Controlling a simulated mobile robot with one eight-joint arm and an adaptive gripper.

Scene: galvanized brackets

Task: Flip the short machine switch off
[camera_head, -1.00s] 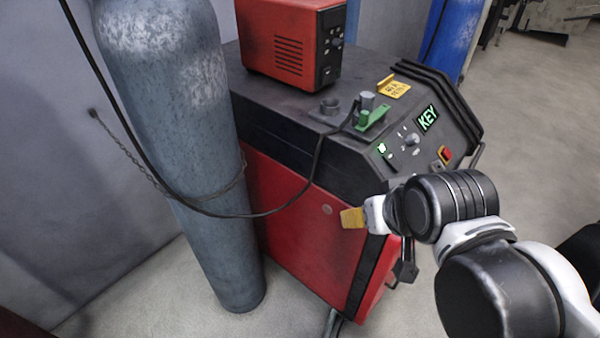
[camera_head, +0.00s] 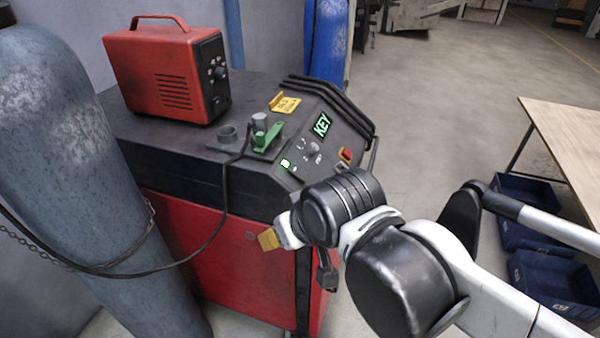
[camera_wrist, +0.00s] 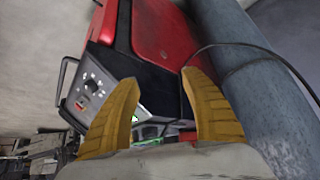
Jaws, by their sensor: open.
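The red and black machine (camera_head: 215,235) stands in the middle of the head view, with a sloped control panel on its right. The panel has a lit green KEY display (camera_head: 322,124), a knob (camera_head: 313,148), a red button (camera_head: 345,155) and a small green-lit switch (camera_head: 287,164). I cannot tell whether this is the short switch, or its exact position. My gripper (camera_head: 268,239) is in front of the machine, below the panel. In the wrist view my gripper (camera_wrist: 157,88) has its yellow fingers apart and empty, with the control panel (camera_wrist: 93,88) beyond the left finger.
A grey gas cylinder (camera_head: 85,170) stands close at the left, with a chain and black cable around it. A red box (camera_head: 168,75) sits on the machine. A table (camera_head: 570,140) and blue bins (camera_head: 555,285) are at the right.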

